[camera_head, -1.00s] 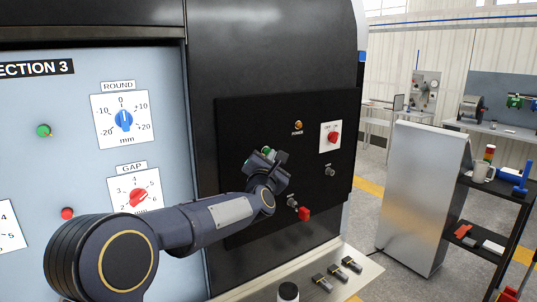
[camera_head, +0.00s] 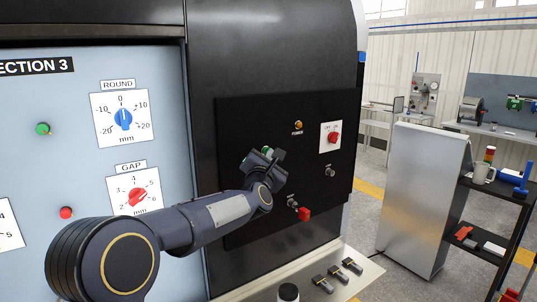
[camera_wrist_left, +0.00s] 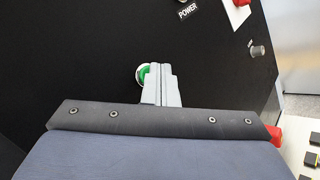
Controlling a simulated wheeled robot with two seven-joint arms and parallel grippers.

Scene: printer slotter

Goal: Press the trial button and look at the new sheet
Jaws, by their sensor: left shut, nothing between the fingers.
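A green button (camera_wrist_left: 144,75) with a pale ring sits on the black control panel (camera_head: 235,120). The left wrist view shows my left gripper (camera_wrist_left: 160,70) shut and empty, its fingertips at the button and covering its right part. I cannot tell whether they touch it. In the head view my left gripper (camera_head: 266,155) is at the panel, and a bit of the green button (camera_head: 267,151) shows beside it. The button's label and any new sheet are not visible. My right gripper is not in view.
The panel also has an orange power lamp (camera_head: 298,125), a red switch on a white plate (camera_head: 331,137), and a red part (camera_head: 304,214) low down. To the left are a blue ROUND dial (camera_head: 123,119) and a red GAP dial (camera_head: 138,197). A ledge (camera_head: 365,271) lies below.

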